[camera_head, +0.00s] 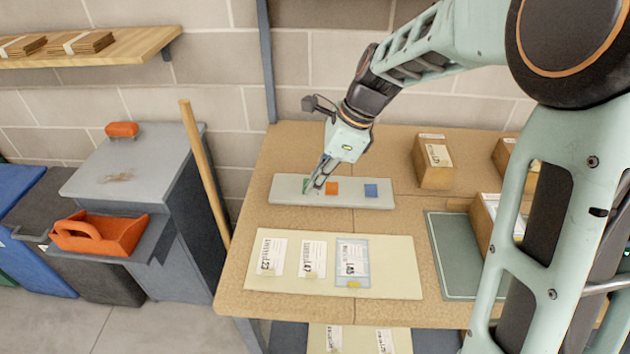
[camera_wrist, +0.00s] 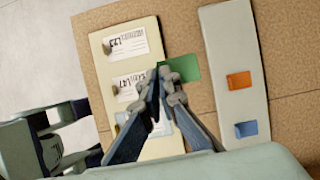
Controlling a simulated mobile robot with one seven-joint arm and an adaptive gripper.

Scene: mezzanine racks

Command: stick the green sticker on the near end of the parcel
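The green sticker (camera_wrist: 183,68) is at the fingertips of my gripper (camera_wrist: 163,72) in the wrist view, sticking out to one side of them. The fingertips are close together on its edge. In the head view my gripper (camera_head: 312,190) is over the left end of the pale strip (camera_head: 350,203), with a bit of green (camera_head: 306,184) at its tips. An orange sticker (camera_head: 331,188) and a blue sticker (camera_head: 371,190) lie on the strip. A brown parcel (camera_head: 480,222) by the green mat (camera_head: 450,265) is partly hidden by my arm; its near end is not clearly visible.
A cream sheet (camera_head: 395,270) with several labels lies at the table's front. Another labelled box (camera_head: 433,170) stands at the back, and one more (camera_head: 503,155) at right. A wooden pole (camera_head: 205,170) leans at the table's left. The table is bare between strip and box.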

